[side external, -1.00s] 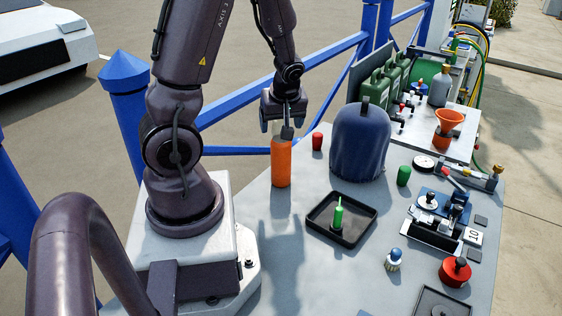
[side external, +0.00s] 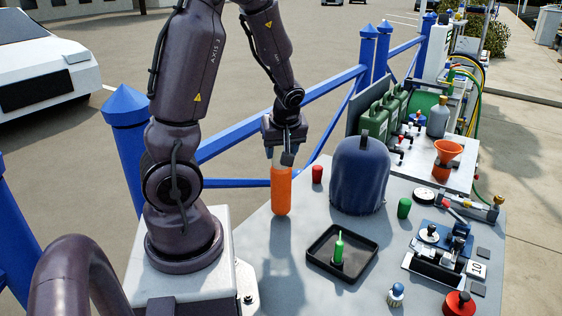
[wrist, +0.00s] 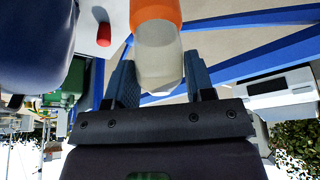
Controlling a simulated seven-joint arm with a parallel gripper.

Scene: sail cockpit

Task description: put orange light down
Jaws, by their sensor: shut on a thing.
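The orange light (side external: 281,190) is an upright orange cylinder with a pale translucent top. My gripper (side external: 283,155) is shut on that pale top from above. In the wrist view the orange light (wrist: 155,14) is at the top of the picture, with its pale end between the two blue fingers of my gripper (wrist: 158,82). The light is over the left part of the grey table (side external: 250,235), left of a small red cylinder. I cannot tell whether its base touches the table.
A small red cylinder (side external: 317,174) and a large blue covered object (side external: 359,175) stand to the right. A black tray (side external: 318,258) with a green light (side external: 339,247) is in front. The table left of the tray is clear. A blue railing (side external: 225,147) runs behind.

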